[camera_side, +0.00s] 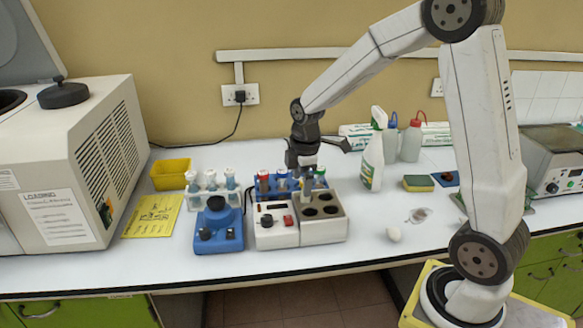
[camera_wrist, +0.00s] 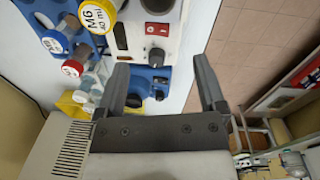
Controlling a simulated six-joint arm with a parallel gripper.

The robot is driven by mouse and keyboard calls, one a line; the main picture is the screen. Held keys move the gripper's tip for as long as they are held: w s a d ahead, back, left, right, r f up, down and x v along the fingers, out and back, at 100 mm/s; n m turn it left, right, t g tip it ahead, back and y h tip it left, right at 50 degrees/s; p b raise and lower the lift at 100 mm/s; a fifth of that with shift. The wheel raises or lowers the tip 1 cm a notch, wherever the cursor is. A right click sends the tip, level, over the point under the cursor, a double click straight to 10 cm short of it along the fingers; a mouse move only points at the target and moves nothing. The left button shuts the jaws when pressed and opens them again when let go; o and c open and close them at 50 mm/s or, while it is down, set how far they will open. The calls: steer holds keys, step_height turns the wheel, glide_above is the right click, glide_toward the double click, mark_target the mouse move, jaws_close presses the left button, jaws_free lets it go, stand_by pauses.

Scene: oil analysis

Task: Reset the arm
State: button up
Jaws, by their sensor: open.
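My arm reaches in from the right, and my gripper (camera_side: 303,165) hangs over the back of the bench, above the blue tube rack (camera_side: 264,193). In the wrist view, my gripper (camera_wrist: 160,66) has its two dark fingers spread wide apart with nothing held between them. Capped tubes stand in the blue rack, among them a red-capped one (camera_side: 263,175). The wrist view shows a yellow-ringed tube cap (camera_wrist: 97,15) marked MG 40 ml and a red-ringed cap (camera_wrist: 72,68), both left of the fingers. The side view does not show the fingertips clearly.
A white-and-grey block heater (camera_side: 322,229) and a blue mixer (camera_side: 218,238) stand in front of the racks. A white tube rack (camera_side: 213,201) stands left, with a large centrifuge (camera_side: 100,130) beyond. A spray bottle (camera_side: 372,165) stands right. The bench front is mostly clear.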

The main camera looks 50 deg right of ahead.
steer(key=s+a+f+m+t, duration=0.1)
steer(key=s+a+f+m, duration=0.2)
steer(key=s+a+m, duration=0.7)
steer(key=shift+s+f+m+t, duration=0.25)
steer(key=shift+s+m+t, duration=0.15)
steer(key=shift+s, duration=0.2)
stand_by(0.9)
